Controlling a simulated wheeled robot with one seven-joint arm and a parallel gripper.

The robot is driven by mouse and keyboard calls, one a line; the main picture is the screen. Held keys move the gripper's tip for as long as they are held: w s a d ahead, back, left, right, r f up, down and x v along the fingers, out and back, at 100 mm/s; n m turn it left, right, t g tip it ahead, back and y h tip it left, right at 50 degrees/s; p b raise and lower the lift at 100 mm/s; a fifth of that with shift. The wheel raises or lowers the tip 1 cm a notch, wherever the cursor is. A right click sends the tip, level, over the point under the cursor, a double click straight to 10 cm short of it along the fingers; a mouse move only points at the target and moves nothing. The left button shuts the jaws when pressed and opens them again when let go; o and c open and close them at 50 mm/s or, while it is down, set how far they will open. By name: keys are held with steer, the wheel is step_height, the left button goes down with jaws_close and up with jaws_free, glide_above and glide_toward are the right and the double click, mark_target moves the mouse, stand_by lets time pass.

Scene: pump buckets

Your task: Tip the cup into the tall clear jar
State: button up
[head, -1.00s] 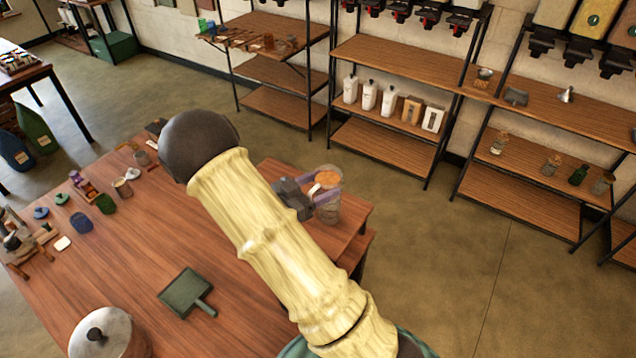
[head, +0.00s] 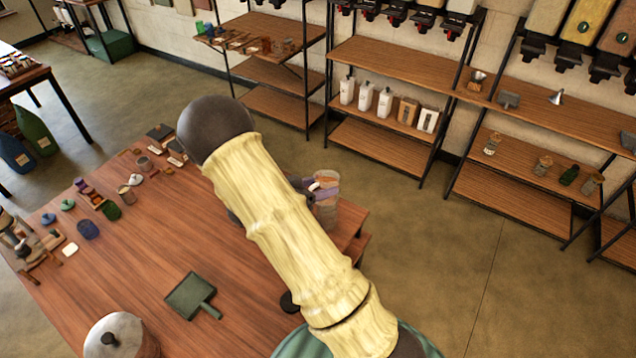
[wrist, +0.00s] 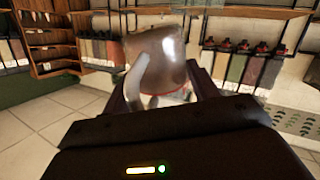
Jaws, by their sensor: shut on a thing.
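My gripper (head: 318,188) is shut on the cup (wrist: 158,58), at the table's right end. In the wrist view the cup is brownish, shiny and blurred between the two dark fingers, with a pale curved handle on its left side. In the head view a little orange shows at the cup (head: 328,175), between the purplish fingers. The tall clear jar (head: 327,214) stands on the table just below the gripper. My arm hides part of the gripper. I cannot tell how far the cup is tilted or whether anything is pouring.
The wooden table (head: 150,260) holds a green dustpan-like tray (head: 190,297), a lidded pot (head: 115,335) and several small jars and lids at the left. Shelves (head: 390,150) with bottles stand along the wall. Open floor (head: 440,270) lies right of the table.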

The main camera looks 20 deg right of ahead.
steer(key=shift+w+d+r+n+g+y+p, duration=0.15)
steer(key=shift+w+r+n+g+y+p, duration=0.2)
steer(key=shift+p, duration=0.85)
steer(key=shift+w+d+r+n+g+y+p, duration=0.15)
steer(key=shift+r+n+y+p, duration=0.25)
steer(key=shift+p, duration=0.75)
steer(key=shift+f+p, duration=0.2)
steer(key=shift+p, duration=0.2)
steer(key=shift+f+y, duration=0.1)
steer(key=shift+y, duration=0.15)
steer(key=shift+w+r+g+p, duration=0.1)
steer(key=shift+r+g+p, duration=0.2)
steer(key=shift+p, duration=0.6)
steer(key=shift+n+p, duration=0.25)
steer(key=shift+p, duration=0.05)
steer(key=shift+w+d+y+p, duration=0.1)
steer(key=shift+w+y+p, duration=0.05)
steer(key=shift+y+p, duration=0.35)
steer(key=shift+w+f+g, duration=0.1)
steer(key=shift+f+g, duration=0.1)
steer(key=shift+g, duration=0.1)
steer(key=shift+w+d+f+n+g+y, duration=0.1)
steer(key=shift+f+n+g+y, duration=0.25)
steer(key=shift+n+y, duration=0.2)
